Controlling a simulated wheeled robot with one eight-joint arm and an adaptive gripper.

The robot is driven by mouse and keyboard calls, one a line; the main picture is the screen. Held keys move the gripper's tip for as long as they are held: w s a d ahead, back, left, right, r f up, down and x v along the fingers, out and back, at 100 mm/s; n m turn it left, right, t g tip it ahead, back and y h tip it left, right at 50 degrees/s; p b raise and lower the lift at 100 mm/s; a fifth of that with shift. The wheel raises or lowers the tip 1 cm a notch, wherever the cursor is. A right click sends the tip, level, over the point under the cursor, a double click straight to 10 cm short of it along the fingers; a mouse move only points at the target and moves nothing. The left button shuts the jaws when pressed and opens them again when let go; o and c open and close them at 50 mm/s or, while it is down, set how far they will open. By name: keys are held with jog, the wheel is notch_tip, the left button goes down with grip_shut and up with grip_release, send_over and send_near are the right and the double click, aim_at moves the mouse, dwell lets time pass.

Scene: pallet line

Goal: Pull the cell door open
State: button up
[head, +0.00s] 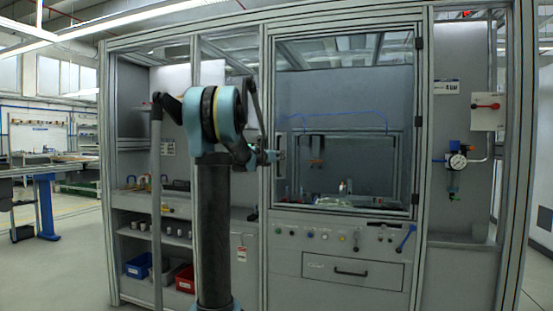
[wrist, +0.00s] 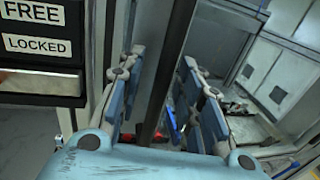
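The cell door (head: 345,140) is a large glazed panel in a metal frame, with dark hinges on its right side in the head view. It looks closed, flush with the cell. The door handle (wrist: 168,75) appears as a dark upright bar in the wrist view, tilted across the picture. My gripper (head: 270,156) is at the left edge of the door in the head view. In the wrist view my gripper (wrist: 162,65) has its blue fingers spread, one on each side of the bar, with gaps visible. In the head view my arm and gripper partly hide the handle area.
Below the door are a control panel (head: 340,235) and a drawer (head: 352,272). Shelves with a blue bin (head: 138,266) and red bin (head: 185,279) stand left. Floor at far left is partly clear.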

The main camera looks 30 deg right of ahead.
grip_shut()
jog(key=shift+s+a, duration=0.1)
